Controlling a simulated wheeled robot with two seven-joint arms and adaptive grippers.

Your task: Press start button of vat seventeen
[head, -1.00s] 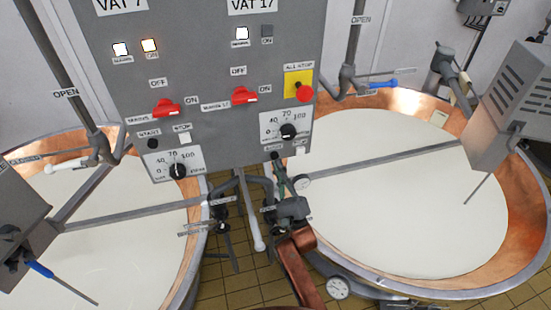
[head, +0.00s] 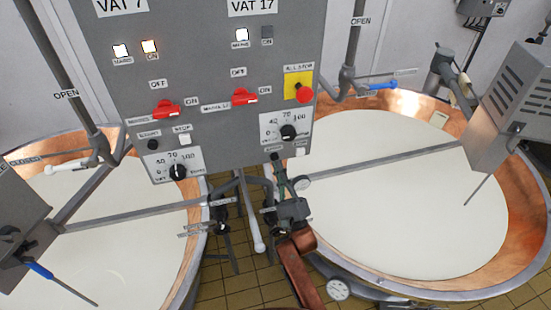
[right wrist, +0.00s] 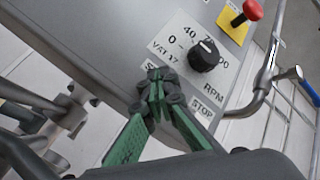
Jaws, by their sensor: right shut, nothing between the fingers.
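The vat 17 section of the grey control panel (head: 222,110) has a speed dial (head: 288,132), with the stop button (head: 301,151) below it on the right. My right gripper (head: 276,160) is shut and empty, its tips at the panel's lower edge, left below the dial. The right wrist view shows the tips (right wrist: 158,78) over the start label (right wrist: 150,67), with the dial (right wrist: 204,56) beside them. The start button is hidden behind the tips; I cannot tell whether they touch it. Vat 17's mains lamp (head: 242,35) is lit; its ON lamp (head: 267,32) is dark. My left gripper is not in view.
A red all-stop button (head: 305,95) on a yellow plate and a red mains switch (head: 243,96) sit above. Vat 7's dial (head: 177,171) is to the left. Milk-filled copper vats (head: 400,205) stand on both sides, with pipes and valve handles (head: 256,232) between.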

